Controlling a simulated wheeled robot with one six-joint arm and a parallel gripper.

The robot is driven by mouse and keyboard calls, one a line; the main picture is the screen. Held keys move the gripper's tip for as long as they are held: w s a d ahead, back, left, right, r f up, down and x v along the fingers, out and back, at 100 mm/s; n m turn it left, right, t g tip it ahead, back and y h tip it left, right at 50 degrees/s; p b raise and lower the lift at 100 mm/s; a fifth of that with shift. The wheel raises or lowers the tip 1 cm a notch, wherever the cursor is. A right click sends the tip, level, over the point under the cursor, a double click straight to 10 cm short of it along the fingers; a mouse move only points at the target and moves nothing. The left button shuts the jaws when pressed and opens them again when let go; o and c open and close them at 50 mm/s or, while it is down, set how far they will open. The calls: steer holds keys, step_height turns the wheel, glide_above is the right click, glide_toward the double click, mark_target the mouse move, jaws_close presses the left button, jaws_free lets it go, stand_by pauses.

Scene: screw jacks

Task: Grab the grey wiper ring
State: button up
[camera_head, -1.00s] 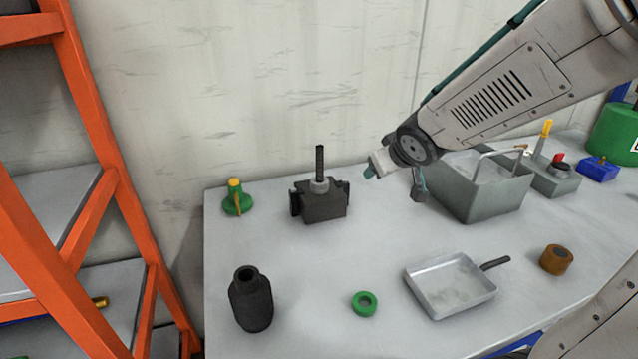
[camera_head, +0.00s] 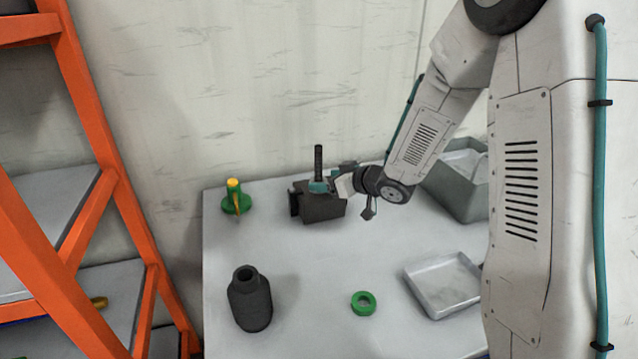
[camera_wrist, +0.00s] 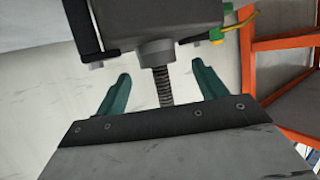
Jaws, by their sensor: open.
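The grey wiper ring (camera_wrist: 157,51) sits around the threaded screw (camera_wrist: 163,86) where the screw enters the dark jack block (camera_wrist: 150,18). In the head view the block (camera_head: 321,207) stands upright on the bench with the screw (camera_head: 318,159) rising from it. There the ring is mostly hidden by my teal fingertips. My gripper (camera_head: 322,186) is at the block's top, reaching in from the right. In the wrist view my gripper (camera_wrist: 160,71) is open, with one finger on each side of the screw, fingertips close to the ring and apart from it.
A green and yellow piece (camera_head: 236,197) stands left of the block. A black bottle-shaped part (camera_head: 250,299), a green ring (camera_head: 363,303) and a shallow metal tray (camera_head: 443,284) lie nearer. A grey bin (camera_head: 458,184) is at right. Orange shelving (camera_head: 90,140) stands left.

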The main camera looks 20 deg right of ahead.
steer(key=shift+x, duration=1.45)
steer(key=c, duration=1.1)
steer(key=shift+o, duration=0.2)
steer(key=shift+d, duration=0.1)
steer(key=shift+r, duration=0.1)
